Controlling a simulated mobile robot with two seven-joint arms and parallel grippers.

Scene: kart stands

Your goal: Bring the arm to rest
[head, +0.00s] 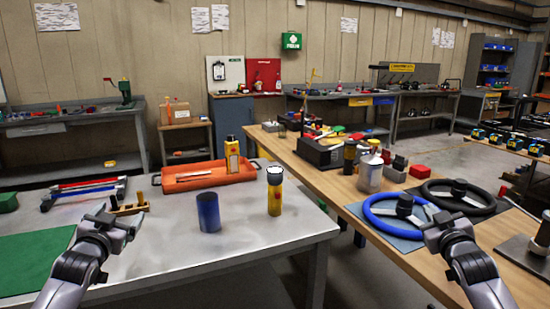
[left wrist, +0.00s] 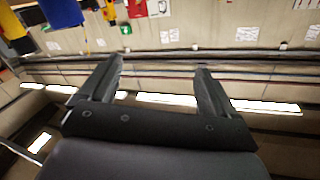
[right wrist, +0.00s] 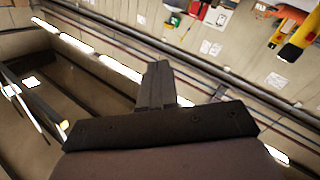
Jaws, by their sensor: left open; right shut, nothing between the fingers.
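My left gripper (head: 118,220) is above the left part of the grey metal table in the head view. Its two fingers stand apart with nothing between them in the left wrist view (left wrist: 157,85). My right gripper (head: 440,220) is in front of the blue steering wheel (head: 400,225), over the wooden bench in the head view. Its fingers are together and empty in the right wrist view (right wrist: 158,82). Both wrist views look toward the wall and ceiling lights, and appear upside down.
The wooden bench (head: 330,180) holds a black wheel (head: 470,205) and a white-grey can (head: 370,178). A gap separates the two tables.

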